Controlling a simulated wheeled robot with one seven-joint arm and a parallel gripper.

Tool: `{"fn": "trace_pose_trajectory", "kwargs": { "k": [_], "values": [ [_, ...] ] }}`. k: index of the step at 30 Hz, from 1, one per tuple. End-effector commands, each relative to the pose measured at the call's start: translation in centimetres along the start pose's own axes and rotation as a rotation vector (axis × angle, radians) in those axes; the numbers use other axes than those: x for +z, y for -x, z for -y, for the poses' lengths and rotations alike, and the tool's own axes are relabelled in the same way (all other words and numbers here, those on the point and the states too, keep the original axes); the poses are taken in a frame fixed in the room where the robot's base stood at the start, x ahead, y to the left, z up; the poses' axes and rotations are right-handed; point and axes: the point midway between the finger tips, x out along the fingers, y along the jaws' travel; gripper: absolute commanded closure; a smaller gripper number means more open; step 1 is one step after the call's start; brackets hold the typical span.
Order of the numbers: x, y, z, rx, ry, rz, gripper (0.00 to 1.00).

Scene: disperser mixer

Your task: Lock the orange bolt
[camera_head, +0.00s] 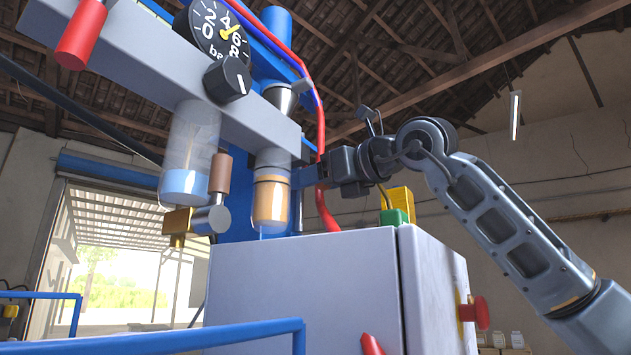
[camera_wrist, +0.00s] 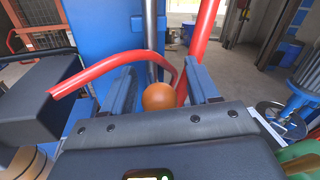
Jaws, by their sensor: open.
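A round orange knob, which looks like the end of the orange bolt (camera_wrist: 159,96), shows in the wrist view. It sits between the two fingers of my gripper (camera_wrist: 162,88), with a gap visible on each side. My gripper is open. The rest of the bolt is hidden behind the gripper body. In the head view my gripper (camera_head: 303,177) reaches in from the right, beside the blue column and above the grey cabinet. I cannot make out the bolt in the head view.
A red hose (camera_wrist: 112,68) curves just past the fingers. A dark box (camera_wrist: 38,108) stands close on the left. In the head view, a grey cabinet (camera_head: 300,285) is below, with clear bowls (camera_head: 190,150) hanging left of my gripper and a red button (camera_head: 474,312) on its side.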

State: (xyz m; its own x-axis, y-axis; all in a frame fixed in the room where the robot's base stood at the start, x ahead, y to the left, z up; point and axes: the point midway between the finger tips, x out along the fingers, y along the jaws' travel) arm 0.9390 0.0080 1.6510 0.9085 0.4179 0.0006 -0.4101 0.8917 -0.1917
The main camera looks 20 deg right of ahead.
Motion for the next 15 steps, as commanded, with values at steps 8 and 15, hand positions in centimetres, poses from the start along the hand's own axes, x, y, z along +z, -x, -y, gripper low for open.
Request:
{"fn": "trace_pose_trajectory", "kwargs": {
  "k": [8, 15],
  "values": [
    [-0.3, 4.1, 0.1, -0.004, 0.002, 0.002, 0.40],
    [-0.1, 7.0, 0.1, -0.003, 0.002, 0.002, 0.40]
  ]
}}
